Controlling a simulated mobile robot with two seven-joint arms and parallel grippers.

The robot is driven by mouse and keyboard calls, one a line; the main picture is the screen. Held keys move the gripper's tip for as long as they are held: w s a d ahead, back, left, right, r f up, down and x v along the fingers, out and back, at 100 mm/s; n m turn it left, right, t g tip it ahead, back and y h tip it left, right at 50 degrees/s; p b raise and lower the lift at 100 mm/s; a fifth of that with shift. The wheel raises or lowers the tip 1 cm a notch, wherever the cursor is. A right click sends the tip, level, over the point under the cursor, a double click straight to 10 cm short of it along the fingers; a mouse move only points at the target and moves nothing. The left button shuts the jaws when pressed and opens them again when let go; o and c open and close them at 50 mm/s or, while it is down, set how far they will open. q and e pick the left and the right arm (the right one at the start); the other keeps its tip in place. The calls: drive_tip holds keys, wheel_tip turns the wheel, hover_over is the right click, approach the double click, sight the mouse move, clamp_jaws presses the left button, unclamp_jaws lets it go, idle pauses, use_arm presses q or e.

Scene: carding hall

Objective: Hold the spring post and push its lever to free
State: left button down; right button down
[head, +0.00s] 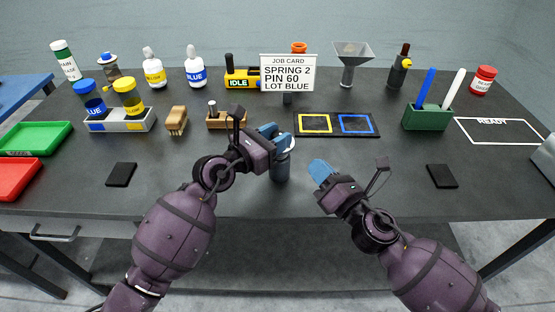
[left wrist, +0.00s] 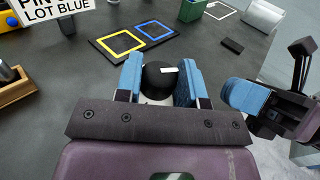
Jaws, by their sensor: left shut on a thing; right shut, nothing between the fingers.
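The spring post (head: 281,168) is a dark upright cylinder with a pale ring near its top, at the middle of the table's front part. My left gripper (head: 273,133) is shut on its upper part. In the left wrist view its round black top (left wrist: 157,80) sits between the blue fingers, with a small white bar (left wrist: 169,70) on it, apparently the lever. The fingers partly hide the post's top in the head view. My right gripper (head: 321,171) is shut and empty, to the right of the post and apart from it; it also shows in the left wrist view (left wrist: 249,97).
A job card (head: 289,73) stands behind the post. A dark board with yellow and blue squares (head: 336,134) lies behind and right. A wooden block (head: 216,122) and a bottle tray (head: 113,127) are left. Dark pads (head: 121,174) (head: 441,176) lie at either side. The front table is mostly clear.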

use_arm(q)
drive_tip(key=c, duration=0.6)
unclamp_jaws()
drive_tip(key=shift+c, duration=0.2)
drive_tip(key=shift+s+a, duration=0.1)
